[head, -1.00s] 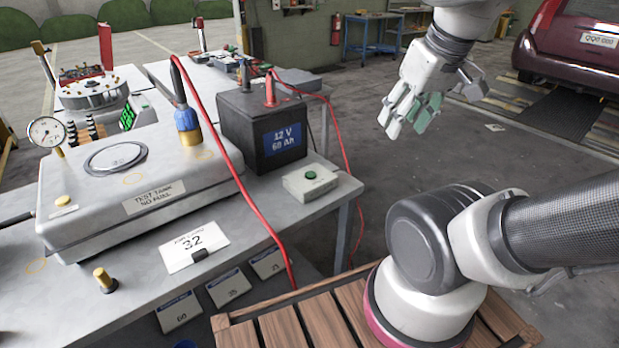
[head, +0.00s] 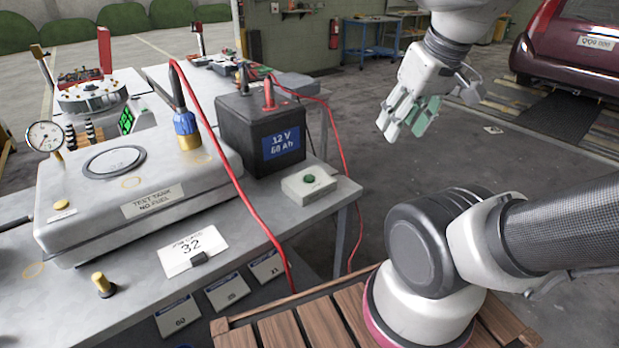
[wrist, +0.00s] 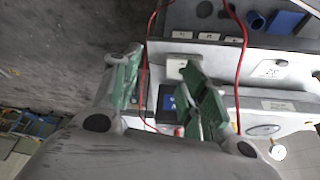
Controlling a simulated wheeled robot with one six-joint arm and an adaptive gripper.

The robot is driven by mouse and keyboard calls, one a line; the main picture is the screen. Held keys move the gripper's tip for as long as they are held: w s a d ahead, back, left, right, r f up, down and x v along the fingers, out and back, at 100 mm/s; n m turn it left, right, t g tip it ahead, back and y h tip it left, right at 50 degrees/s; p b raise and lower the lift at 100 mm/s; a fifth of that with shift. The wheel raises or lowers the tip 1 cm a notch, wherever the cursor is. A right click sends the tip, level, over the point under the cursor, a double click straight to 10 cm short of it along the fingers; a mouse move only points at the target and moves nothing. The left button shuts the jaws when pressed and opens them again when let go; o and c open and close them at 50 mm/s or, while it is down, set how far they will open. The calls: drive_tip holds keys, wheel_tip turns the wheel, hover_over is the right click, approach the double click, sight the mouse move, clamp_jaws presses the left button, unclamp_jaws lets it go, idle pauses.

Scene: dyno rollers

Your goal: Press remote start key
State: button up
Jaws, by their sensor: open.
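A small pale box with a round green button (head: 309,180), which looks like the remote start key, sits on the grey workbench (head: 228,228) near its right edge, in front of the black battery (head: 262,135). In the wrist view the pale box (wrist: 175,68) shows between the fingers, partly hidden by one of them. My gripper (head: 408,118) is open and empty, with green finger pads. In the head view it is up and to the right of the box, over the floor beyond the bench edge, clearly apart from it. It also shows in the wrist view (wrist: 158,76).
A red cable (head: 240,195) arches from the blue and gold fitting (head: 187,130) on the test tank (head: 90,222) and drops over the bench front. A second red cable hangs behind the battery. A card marked 32 (head: 193,246) stands left of the box.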

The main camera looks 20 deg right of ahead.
drive_tip(key=shift+a, duration=0.1)
drive_tip(key=c, duration=0.4)
drive_tip(key=shift+w+a+f+n+g, duration=0.25)
drive_tip(key=shift+w+a+f+g, duration=0.2)
drive_tip(key=shift+w+f, duration=0.15)
drive_tip(key=shift+w+a+f+n+g, duration=0.25)
drive_tip(key=shift+w+a+f+g, duration=0.1)
drive_tip(key=shift+w+a+f, duration=0.25)
clamp_jaws()
drive_tip(key=w+a+f+n+g, duration=0.1)
drive_tip(key=w+a, duration=0.3)
drive_tip(key=w, duration=0.4)
drive_tip(key=w+a+f+n+g, duration=0.1)
drive_tip(key=w+a, duration=0.4)
drive_tip(key=w, duration=0.4)
drive_tip(key=shift+w+f+g, duration=0.15)
drive_tip(key=shift+f+g, duration=0.1)
drive_tip(key=shift+g, duration=0.05)
